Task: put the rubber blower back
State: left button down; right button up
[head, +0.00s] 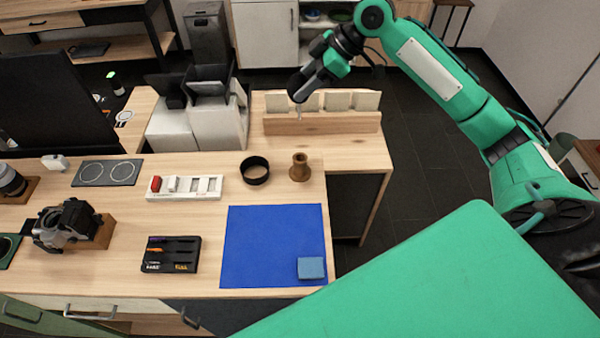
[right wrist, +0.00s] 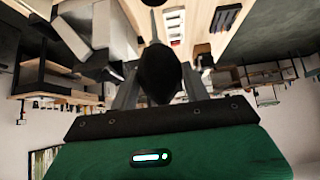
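The rubber blower is a black bulb with a thin pale nozzle. In the right wrist view the blower (right wrist: 158,72) sits between the two fingers of my right gripper (right wrist: 157,88), which are shut on it. In the head view the right gripper (head: 306,84) is at the top centre, with the dark blower (head: 297,88) at its tip, nozzle down, above the wooden rack. A small brown round wooden stand (head: 299,168) is on the table, nearer than the gripper, and looks empty. My left gripper is not in view.
A wooden rack with pale square cards (head: 320,122) is below the gripper. A blue mat (head: 270,240) holds a folded cloth (head: 311,268). Grey bins (head: 200,125) are at left; a white tray (head: 185,187) lies nearer.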

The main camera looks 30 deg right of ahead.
jog(key=shift+d+r, duration=0.15)
notch_tip(320, 180, down, 20)
jog(key=p, duration=0.4)
jog(key=shift+f, duration=0.25)
jog(key=o, duration=0.6)
jog(key=shift+c, duration=0.2)
jog(key=shift+r, duration=0.1)
